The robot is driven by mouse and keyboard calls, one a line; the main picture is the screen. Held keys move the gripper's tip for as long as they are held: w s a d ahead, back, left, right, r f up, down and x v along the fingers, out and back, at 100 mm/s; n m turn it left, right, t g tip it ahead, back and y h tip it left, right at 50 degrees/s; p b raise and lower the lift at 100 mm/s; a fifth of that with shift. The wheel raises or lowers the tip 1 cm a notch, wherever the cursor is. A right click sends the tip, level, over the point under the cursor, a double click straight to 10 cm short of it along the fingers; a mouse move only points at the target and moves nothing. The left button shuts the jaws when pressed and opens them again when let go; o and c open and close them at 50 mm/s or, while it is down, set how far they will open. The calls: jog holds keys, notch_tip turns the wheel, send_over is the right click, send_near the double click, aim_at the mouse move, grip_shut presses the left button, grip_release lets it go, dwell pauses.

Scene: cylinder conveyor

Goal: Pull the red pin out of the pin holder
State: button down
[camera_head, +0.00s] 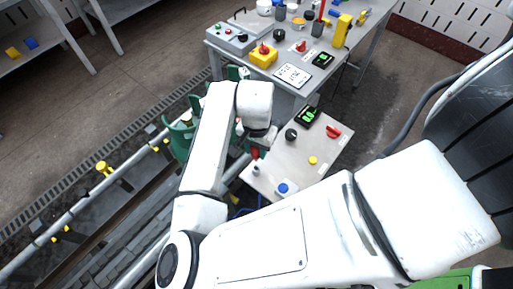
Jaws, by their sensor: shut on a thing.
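The red pin (255,154) shows as a small patch of red just under my gripper (256,150). My gripper points down near the left edge of a tilted grey control panel (300,160), and its fingers are shut on the red pin. A small grey part (256,170), which may be the pin holder, is just below the red patch at the panel's left edge. My arm hides much of this area. I cannot tell whether the pin's lower end is inside the holder.
The panel carries a black knob (291,134), a red switch (333,132), a blue button (284,188) and a green display (307,116). A grey table (270,75) with a yellow switch box (264,56) stands behind. A yellow-fitted rail (105,168) and conveyor lie left.

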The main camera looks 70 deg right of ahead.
jog(key=shift+r, duration=0.55)
jog(key=shift+r, duration=0.1)
jog(key=shift+r, duration=1.1)
